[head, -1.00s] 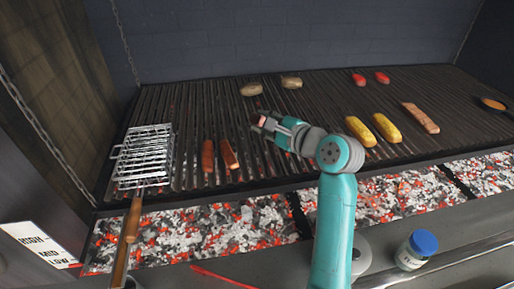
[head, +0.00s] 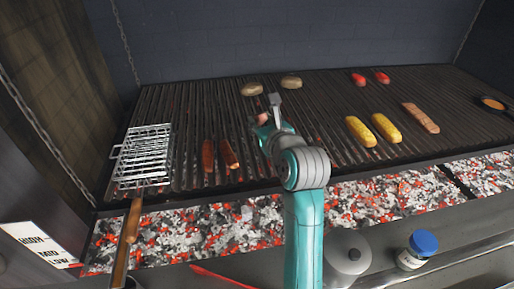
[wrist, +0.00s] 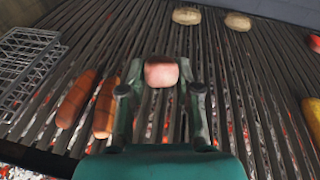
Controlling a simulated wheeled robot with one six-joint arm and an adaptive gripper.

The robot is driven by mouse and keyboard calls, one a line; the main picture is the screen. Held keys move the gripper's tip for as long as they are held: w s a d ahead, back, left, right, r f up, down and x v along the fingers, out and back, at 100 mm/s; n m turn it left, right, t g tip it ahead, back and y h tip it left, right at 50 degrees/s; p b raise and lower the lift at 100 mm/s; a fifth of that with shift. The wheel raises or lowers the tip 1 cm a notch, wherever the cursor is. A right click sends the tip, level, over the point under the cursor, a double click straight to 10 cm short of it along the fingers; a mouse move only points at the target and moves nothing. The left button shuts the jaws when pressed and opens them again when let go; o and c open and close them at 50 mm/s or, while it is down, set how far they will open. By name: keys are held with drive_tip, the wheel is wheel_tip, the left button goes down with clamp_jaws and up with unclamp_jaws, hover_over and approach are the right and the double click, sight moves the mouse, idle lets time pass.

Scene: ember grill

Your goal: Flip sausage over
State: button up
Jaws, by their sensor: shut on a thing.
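My gripper (head: 269,112) is shut on a sausage (head: 262,119), held above the middle of the grill. In the wrist view the sausage (wrist: 161,74) shows only as a short pink, darker-topped end between the two fingers (wrist: 160,85); the rest of it is hidden or foreshortened. Two reddish-brown sausages lie side by side on the grate to the left of my gripper, the left one (head: 207,156) and the right one (head: 228,154). Both also show in the wrist view, left (wrist: 75,98) and right (wrist: 105,108).
The grill grate (head: 320,110) spans the scene over glowing coals (head: 220,228). A wire basket (head: 145,155) lies at left. Yellow corn (head: 360,131) and a long brown piece (head: 420,118) lie at right.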

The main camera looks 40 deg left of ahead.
drive_tip(key=shift+s+a+r+m+t+h, duration=0.15)
drive_tip(key=shift+m+t+h, duration=0.25)
drive_tip(key=shift+m, duration=0.6)
drive_tip(key=f, duration=0.1)
drive_tip(key=w+f, duration=0.1)
drive_tip(key=f, duration=0.1)
drive_tip(key=a+f, duration=0.1)
drive_tip(key=shift+w+a+f, duration=0.1)
drive_tip(key=shift+w+f, duration=0.05)
drive_tip(key=shift+f, duration=0.7)
drive_tip(key=o, duration=0.7)
drive_tip(key=o, duration=0.5)
drive_tip(key=shift+o, duration=0.2)
drive_tip(key=shift+s+d+r, duration=0.5)
drive_tip(key=shift+d+r, duration=0.15)
drive_tip(key=shift+r, duration=0.4)
drive_tip(key=shift+s+d+r, duration=0.45)
drive_tip(key=shift+d+r, duration=0.2)
drive_tip(key=shift+r, duration=0.4)
drive_tip(key=shift+s+d+r, duration=0.5)
drive_tip(key=shift+d+r, duration=0.15)
drive_tip(key=shift+r, duration=0.4)
drive_tip(key=v, duration=1.2)
